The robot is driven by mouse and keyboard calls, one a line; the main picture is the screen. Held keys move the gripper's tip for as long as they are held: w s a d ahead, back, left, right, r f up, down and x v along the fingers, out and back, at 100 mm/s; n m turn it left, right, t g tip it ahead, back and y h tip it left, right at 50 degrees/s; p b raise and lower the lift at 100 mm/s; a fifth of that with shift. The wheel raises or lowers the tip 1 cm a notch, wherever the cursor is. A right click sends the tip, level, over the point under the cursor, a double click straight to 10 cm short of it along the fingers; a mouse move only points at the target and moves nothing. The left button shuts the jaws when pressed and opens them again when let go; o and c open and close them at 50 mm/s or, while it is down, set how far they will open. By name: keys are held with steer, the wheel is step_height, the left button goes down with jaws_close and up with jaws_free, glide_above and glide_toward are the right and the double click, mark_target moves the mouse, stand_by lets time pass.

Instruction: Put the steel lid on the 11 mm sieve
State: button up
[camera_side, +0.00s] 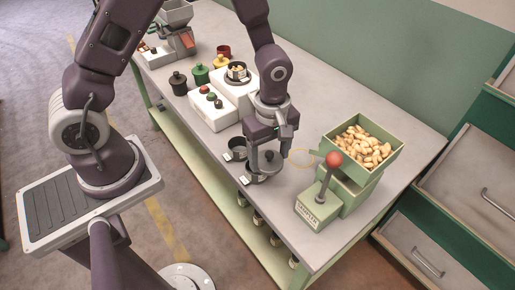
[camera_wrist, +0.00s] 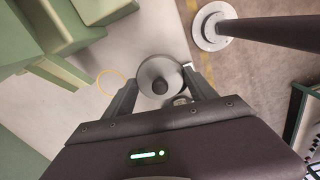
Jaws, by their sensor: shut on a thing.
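The steel lid (camera_wrist: 146,72) is a round grey disc with a dark knob; it also shows in the side view (camera_side: 262,162). My gripper (camera_wrist: 161,84) is shut on the lid, with one finger at each side of its rim. In the side view my gripper (camera_side: 269,154) is low over the front part of the bench. A small round steel sieve (camera_side: 257,179) shows directly under the lid. Another dark round sieve (camera_side: 236,155) stands just behind it to the left. I cannot read their size labels, nor tell whether the lid touches the sieve below.
A green sampler with a red-knobbed lever (camera_side: 334,159) and a tray of peanuts (camera_side: 400,151) stands right of my gripper. A thin yellow ring (camera_side: 292,157) lies between them. White boxes (camera_side: 211,112) and coloured pots (camera_side: 200,75) stand behind. The bench's front edge is close.

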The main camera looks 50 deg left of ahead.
steer(key=w+a+r+n, duration=0.2)
steer(key=w+a, duration=0.2)
steer(key=a, duration=0.3)
steer(key=w+a+r+n, duration=0.2)
steer(key=w+a+r, duration=0.1)
steer(key=a, duration=0.4)
steer(key=w+a+r+n, duration=0.2)
steer(key=w+a+r, duration=0.1)
steer(key=w+a, duration=0.2)
steer(key=shift+w+a+r, duration=0.1)
steer(key=shift+w+a, duration=0.1)
steer(key=shift+a, duration=0.4)
steer(key=shift+w+a, duration=0.15)
steer(key=shift+a, duration=0.45)
steer(key=a+r+n, duration=0.3)
steer(key=a+r, duration=0.2)
steer(key=a, duration=0.4)
steer(key=shift+s+a+f, duration=0.1)
steer(key=shift+a+f, duration=0.05)
steer(key=shift+f, duration=1.3)
steer(key=shift+s+a+f, duration=0.1)
steer(key=shift+a+f, duration=0.05)
steer(key=shift+f, duration=1.25)
steer(key=shift+f, duration=0.45)
steer(key=o, duration=1.6)
steer(key=shift+o, duration=0.2)
